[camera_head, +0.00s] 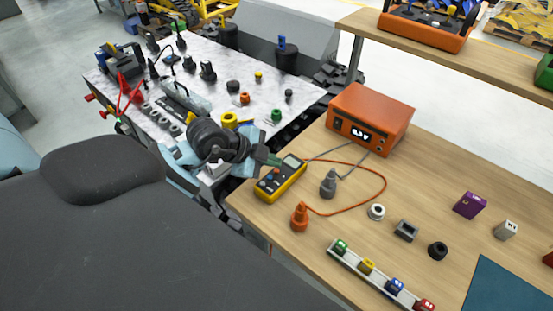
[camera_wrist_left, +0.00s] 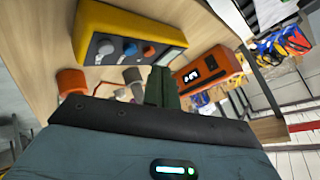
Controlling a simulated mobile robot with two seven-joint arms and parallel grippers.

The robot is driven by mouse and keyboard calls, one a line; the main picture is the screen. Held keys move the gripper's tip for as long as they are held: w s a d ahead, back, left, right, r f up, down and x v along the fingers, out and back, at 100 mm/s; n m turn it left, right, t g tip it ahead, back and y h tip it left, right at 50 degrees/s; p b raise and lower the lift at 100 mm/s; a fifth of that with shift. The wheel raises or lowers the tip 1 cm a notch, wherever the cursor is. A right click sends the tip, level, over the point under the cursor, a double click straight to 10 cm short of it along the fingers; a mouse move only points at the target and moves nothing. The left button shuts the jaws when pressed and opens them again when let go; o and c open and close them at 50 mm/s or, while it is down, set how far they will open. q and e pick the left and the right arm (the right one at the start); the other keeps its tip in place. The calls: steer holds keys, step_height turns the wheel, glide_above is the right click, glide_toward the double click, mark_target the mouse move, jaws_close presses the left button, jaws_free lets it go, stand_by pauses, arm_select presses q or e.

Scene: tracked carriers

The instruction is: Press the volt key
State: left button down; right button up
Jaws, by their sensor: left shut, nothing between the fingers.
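A yellow multimeter (camera_head: 281,179) with a grey screen and small coloured keys lies at the left edge of the wooden table. In the left wrist view the multimeter (camera_wrist_left: 128,40) shows a grey, a blue (camera_wrist_left: 130,48) and a red (camera_wrist_left: 149,51) round key. No label is readable, so I cannot tell which key is volt. My left gripper (camera_head: 272,159) is shut and empty, its dark green fingers (camera_wrist_left: 162,82) close beside the multimeter's screen end. I cannot tell whether they touch it. My right gripper is not in view.
An orange display box (camera_head: 370,118) stands behind the multimeter, with cables to a grey plug (camera_head: 328,184) and an orange plug (camera_head: 299,218). A rail of coloured blocks (camera_head: 375,278) lies in front. A tracked carrier with a cluttered white top (camera_head: 215,105) stands left.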

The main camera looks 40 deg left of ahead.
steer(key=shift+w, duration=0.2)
arm_select(q)
steer(key=shift+f, duration=0.15)
steer(key=shift+f, duration=0.25)
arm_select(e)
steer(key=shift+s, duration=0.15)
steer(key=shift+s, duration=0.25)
arm_select(q)
steer(key=shift+f, duration=0.45)
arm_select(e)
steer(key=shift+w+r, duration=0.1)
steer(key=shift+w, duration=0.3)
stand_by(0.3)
arm_select(q)
steer(key=shift+r, duration=0.1)
steer(key=shift+r+p, duration=0.65)
steer(key=shift+p, duration=0.05)
steer(key=shift+r, duration=0.1)
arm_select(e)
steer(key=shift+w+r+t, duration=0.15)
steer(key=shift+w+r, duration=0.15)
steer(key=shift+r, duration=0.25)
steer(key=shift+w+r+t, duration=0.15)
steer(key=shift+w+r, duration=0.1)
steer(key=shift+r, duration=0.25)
